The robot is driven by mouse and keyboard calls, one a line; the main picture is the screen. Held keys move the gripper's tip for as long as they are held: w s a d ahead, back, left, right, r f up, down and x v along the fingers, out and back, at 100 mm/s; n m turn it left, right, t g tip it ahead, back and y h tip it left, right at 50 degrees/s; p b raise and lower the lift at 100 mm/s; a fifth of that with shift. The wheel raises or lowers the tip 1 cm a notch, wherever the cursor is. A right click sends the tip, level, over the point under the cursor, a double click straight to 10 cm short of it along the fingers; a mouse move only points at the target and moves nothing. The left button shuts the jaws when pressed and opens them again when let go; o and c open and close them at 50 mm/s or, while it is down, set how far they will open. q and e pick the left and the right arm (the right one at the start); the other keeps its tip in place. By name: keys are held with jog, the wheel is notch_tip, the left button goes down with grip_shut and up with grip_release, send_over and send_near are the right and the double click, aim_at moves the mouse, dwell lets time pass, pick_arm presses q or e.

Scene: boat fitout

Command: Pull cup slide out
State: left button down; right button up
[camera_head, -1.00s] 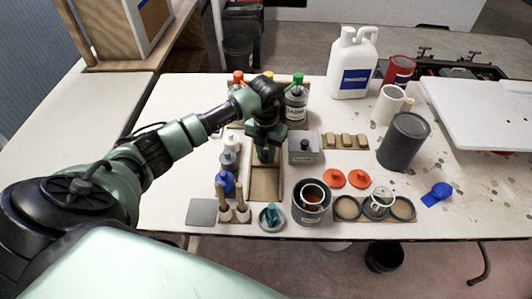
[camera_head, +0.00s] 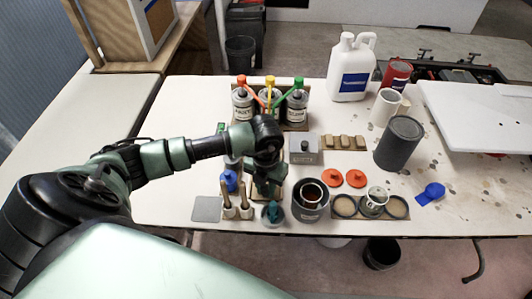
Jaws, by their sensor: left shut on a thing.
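My left gripper (camera_head: 262,190) points down over the narrow wooden cup slide (camera_head: 282,187) in the middle of the table's front half. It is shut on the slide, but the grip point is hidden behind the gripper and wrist. Only a thin strip of the slide shows beside the gripper. The slide's front end lies close to a grey cup with a teal piece (camera_head: 273,213). My right gripper is not in view.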

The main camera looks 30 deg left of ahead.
pick_arm(q)
jog(key=c, duration=1.2)
grip_release()
jog(key=shift+w+a, duration=0.1)
notch_tip(320, 180, up, 8)
jog(key=shift+f+b, duration=0.1)
jog(key=shift+b, duration=0.45)
